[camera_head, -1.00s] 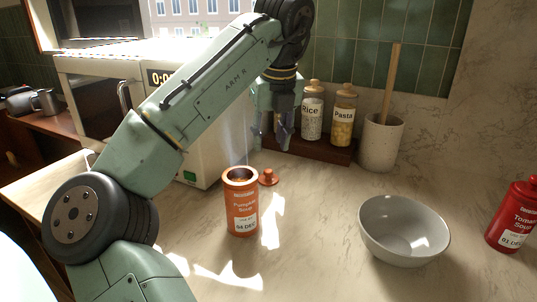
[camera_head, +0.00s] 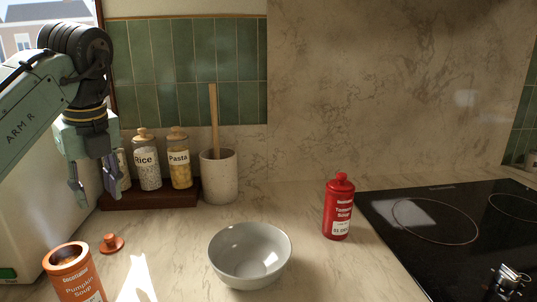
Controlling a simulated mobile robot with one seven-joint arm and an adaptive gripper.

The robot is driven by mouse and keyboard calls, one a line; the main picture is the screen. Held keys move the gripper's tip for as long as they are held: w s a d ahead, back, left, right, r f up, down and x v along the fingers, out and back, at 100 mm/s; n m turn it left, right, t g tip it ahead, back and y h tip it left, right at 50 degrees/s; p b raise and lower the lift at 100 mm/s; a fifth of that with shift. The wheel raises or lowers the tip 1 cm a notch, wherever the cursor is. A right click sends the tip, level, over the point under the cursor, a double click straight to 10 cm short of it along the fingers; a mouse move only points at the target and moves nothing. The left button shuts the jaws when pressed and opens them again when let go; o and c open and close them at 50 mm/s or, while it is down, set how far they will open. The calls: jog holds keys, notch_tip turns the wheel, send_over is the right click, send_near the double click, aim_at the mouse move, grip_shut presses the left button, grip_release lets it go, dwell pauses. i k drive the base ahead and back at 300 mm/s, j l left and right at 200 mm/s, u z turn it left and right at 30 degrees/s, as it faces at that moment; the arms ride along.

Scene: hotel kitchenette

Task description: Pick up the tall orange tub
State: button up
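The tall orange tub (camera_head: 81,281), labelled as pumpkin soup, stands open-topped on the counter at the lower left, cut off by the picture's bottom edge. Its small orange lid (camera_head: 111,244) lies on the counter just behind and to the right of it. My gripper (camera_head: 96,198) hangs fingers down at the left, above and behind the tub, apart from it. Its fingers are spread, with nothing between them.
A grey bowl (camera_head: 250,257) stands right of the tub. A red tomato soup tub (camera_head: 338,212) stands near the black hob (camera_head: 450,225). Rice (camera_head: 147,165) and pasta (camera_head: 180,163) jars and a utensil crock (camera_head: 219,178) line the back wall. Counter between tub and bowl is clear.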

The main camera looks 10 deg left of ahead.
aim_at(72, 270)
jog(key=k, duration=1)
